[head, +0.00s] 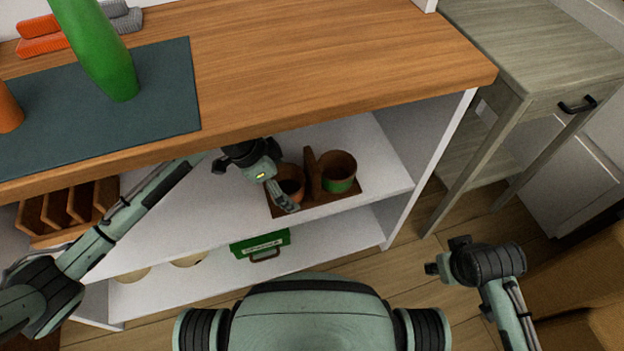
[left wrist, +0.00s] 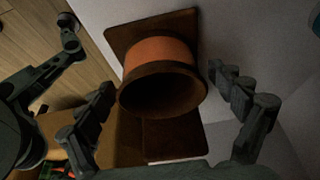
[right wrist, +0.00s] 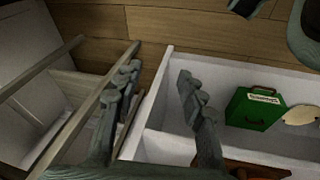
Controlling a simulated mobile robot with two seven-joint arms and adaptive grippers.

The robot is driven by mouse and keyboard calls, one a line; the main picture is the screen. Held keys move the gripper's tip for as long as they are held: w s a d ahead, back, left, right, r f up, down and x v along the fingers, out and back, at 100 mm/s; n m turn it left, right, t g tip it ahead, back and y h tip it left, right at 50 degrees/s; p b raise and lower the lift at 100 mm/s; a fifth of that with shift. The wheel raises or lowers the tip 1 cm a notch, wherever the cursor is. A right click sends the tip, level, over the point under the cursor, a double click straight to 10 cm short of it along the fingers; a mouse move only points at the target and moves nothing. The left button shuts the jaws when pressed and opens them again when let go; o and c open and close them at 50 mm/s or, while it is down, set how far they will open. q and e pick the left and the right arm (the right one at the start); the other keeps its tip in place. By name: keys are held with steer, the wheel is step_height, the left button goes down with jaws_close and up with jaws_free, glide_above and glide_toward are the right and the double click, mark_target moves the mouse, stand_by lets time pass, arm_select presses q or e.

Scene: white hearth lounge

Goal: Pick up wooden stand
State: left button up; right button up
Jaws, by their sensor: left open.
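The wooden stand (head: 335,201) is a dark brown base with an upright middle piece on the upper white shelf under the counter. It bears a terracotta pot (head: 290,188) and a brown-rimmed pot with a green side (head: 340,172). My left gripper (head: 268,180) is open at the stand's left end, by the terracotta pot. In the left wrist view the pot (left wrist: 163,92) lies between the spread fingers, with the stand's board (left wrist: 172,138) behind it. Contact cannot be told. My right gripper (head: 447,262) is open and empty, away from the shelf; its fingers show apart (right wrist: 158,75).
The wooden counter (head: 330,65) overhangs the shelf. A green case (head: 262,245) sits on the lower shelf. A slotted wooden rack (head: 70,212) stands at left. A white side panel (head: 425,165) bounds the shelf at right; a grey side table (head: 540,60) stands beyond.

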mark_target(310, 179)
arm_select(q)
steer(key=d, duration=0.1)
steer(key=w+d, duration=0.1)
steer(key=d, duration=0.1)
steer(key=d+f, duration=0.1)
steer(key=d, duration=0.1)
steer(key=shift+w+d, duration=0.2)
steer(key=shift+w, duration=0.2)
steer(key=c, duration=1.5)
arm_select(e)
steer(key=shift+s+r, duration=0.1)
steer(key=shift+r, duration=0.25)
